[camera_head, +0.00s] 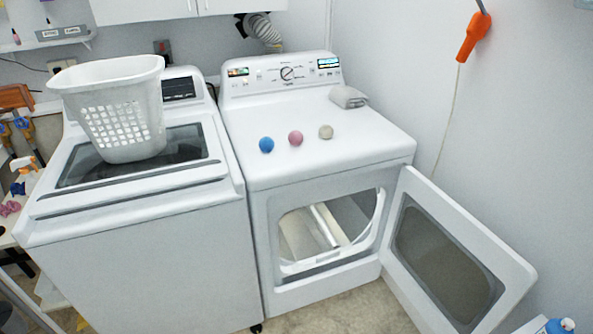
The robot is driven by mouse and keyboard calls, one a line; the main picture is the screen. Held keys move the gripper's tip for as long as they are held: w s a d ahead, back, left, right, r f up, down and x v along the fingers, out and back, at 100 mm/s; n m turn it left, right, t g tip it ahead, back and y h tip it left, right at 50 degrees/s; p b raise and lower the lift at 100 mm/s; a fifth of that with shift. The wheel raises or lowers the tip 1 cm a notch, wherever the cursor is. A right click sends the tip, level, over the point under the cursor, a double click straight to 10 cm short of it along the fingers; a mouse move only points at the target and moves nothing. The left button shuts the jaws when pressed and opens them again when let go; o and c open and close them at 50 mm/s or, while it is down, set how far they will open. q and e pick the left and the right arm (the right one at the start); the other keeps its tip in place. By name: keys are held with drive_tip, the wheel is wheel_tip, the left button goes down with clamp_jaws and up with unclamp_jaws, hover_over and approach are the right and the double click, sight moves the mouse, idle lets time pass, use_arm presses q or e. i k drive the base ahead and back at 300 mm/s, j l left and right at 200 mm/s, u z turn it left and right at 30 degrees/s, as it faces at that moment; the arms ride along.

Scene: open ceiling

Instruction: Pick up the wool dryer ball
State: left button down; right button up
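Three balls lie in a row on top of the dryer (345,155): a blue ball (266,145), a pink ball (295,138) and a beige ball (326,132). They are apart from one another. The picture does not label which one is the wool dryer ball; the beige one at the right end looks closest to plain wool. Neither of my grippers shows in the head view.
The dryer door (440,255) hangs open to the right. A white laundry basket (115,105) stands on the washer (150,255) at the left. A folded grey cloth (348,97) lies behind the balls. The dryer top around the balls is clear.

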sight(295, 137)
drive_tip(key=i+j, duration=0.1)
drive_tip(key=j, duration=0.2)
drive_tip(key=i+j+z, duration=0.15)
drive_tip(key=j+z, duration=0.2)
drive_tip(key=j, duration=0.15)
drive_tip(key=i+j+z, duration=0.1)
drive_tip(key=j+z, duration=0.25)
drive_tip(key=j, duration=0.15)
